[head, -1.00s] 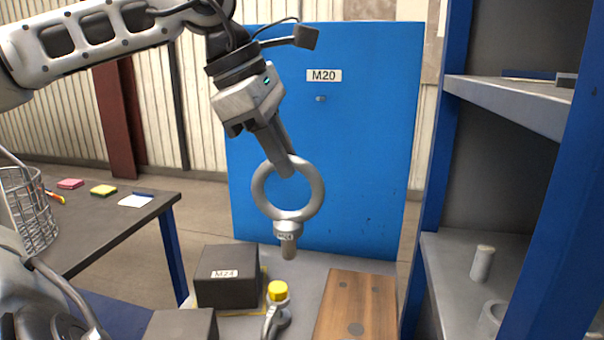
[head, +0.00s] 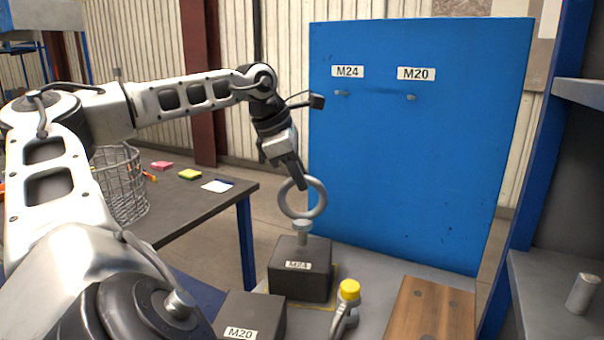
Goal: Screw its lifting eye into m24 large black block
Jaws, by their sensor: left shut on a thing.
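The large black block labelled M24 (head: 285,284) sits on the grey bench top, on a yellow-edged outline. My right gripper is not in view.
A black block labelled M20 (head: 250,318) is nearer me. A smaller eye with a yellow cap (head: 348,291) lies right of the M24 block, beside a wooden board (head: 432,312). A blue panel (head: 420,150) with M24 and M20 pegs stands behind. Blue-framed shelving (head: 555,275) bounds the right.

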